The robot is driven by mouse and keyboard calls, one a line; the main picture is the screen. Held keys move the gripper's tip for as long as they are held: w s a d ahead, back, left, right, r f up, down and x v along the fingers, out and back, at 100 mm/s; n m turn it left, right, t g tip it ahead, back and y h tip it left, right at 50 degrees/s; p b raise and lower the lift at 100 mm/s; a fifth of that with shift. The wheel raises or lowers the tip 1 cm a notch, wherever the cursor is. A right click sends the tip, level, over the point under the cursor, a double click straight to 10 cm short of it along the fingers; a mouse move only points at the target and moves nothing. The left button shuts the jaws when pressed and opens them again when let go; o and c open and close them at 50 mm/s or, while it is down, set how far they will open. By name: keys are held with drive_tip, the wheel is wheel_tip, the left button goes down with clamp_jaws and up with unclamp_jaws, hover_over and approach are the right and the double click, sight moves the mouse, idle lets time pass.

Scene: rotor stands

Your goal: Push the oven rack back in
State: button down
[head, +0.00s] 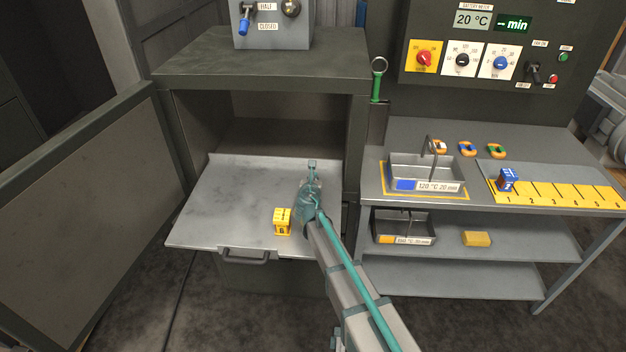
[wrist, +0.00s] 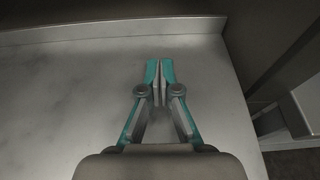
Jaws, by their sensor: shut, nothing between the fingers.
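The oven rack (head: 225,200) is a flat grey metal sheet drawn out of the oven (head: 263,75), with its front part past the opening. A raised lip runs along its back edge. The rack's surface also fills much of the wrist view (wrist: 60,100), where its back lip shows at the top. My gripper (head: 312,164) is over the right part of the rack, pointing toward the oven's inside. In the wrist view its teal fingers (wrist: 159,70) are together with nothing between them. I cannot tell whether it touches the rack. A yellow block (head: 282,221) sits on the rack near the front edge.
The oven door (head: 85,220) stands open at the left. A handle (head: 246,258) shows below the rack. At the right, a bench holds a tray (head: 425,168), a blue block (head: 508,180) and a yellow numbered strip (head: 560,193); its lower shelf holds another tray and a yellow sponge-like block (head: 477,238).

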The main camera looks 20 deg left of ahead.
drive_tip(key=p+x, duration=0.1)
drive_tip(key=x, duration=0.5)
drive_tip(key=r+p+x, duration=0.1)
drive_tip(key=x, duration=0.2)
drive_tip(key=shift+w+p, duration=0.3)
drive_tip(key=shift+w, duration=0.05)
drive_tip(key=shift+w, duration=0.1)
